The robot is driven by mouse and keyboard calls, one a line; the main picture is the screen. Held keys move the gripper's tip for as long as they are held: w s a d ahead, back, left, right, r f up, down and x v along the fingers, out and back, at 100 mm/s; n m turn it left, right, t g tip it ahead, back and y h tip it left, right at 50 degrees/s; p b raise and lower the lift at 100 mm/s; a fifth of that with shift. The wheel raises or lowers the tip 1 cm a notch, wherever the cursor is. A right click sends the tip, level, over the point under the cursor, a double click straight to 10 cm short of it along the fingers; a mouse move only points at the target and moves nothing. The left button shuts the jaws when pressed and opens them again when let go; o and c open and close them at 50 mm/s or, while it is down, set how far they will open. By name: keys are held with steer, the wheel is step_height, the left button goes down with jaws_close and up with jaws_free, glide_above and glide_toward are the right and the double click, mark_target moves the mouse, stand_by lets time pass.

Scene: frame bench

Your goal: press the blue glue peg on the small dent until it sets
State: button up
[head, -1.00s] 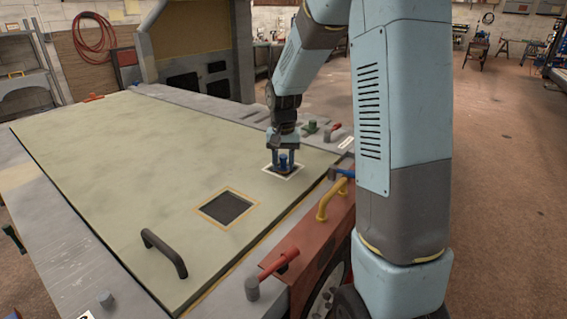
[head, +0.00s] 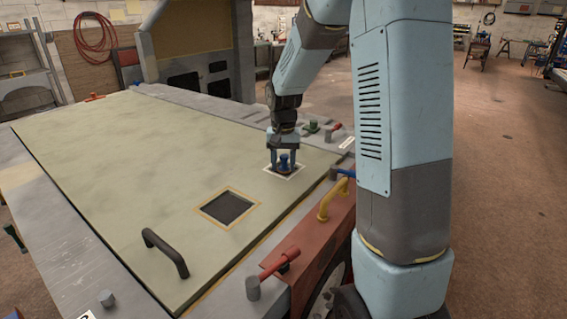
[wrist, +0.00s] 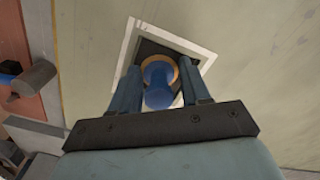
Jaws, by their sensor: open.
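The blue glue peg (head: 284,162) stands upright inside a white square outline (head: 297,171) on the pale green panel (head: 140,150). In the wrist view the peg (wrist: 157,92) shows a round blue top and a tan ring around its base, on a dark patch. My gripper (head: 284,168) points down over it. In the wrist view my gripper (wrist: 160,80) is open, with one finger on each side of the peg. Light shows between the right finger and the peg; contact on the left is hard to judge. The small dent itself is not visible; the peg and dark patch may cover it.
A dark square opening with a yellow border (head: 226,207) and a black handle (head: 165,252) lie nearer on the panel. Red (head: 280,265), yellow (head: 333,198) and green (head: 311,126) fittings line the right side. The panel's left half is clear.

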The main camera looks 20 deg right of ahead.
steer(key=shift+d+r, duration=0.15)
steer(key=shift+r, duration=0.35)
step_height(320, 180, up, 12)
steer(key=s+r+n+t, duration=0.2)
steer(key=s, duration=1.1)
steer(key=s+r+n+t, duration=0.2)
steer(key=s+r+t, duration=0.1)
steer(key=s, duration=1.1)
steer(key=shift+s+r+t, duration=0.15)
steer(key=shift+s+t, duration=0.15)
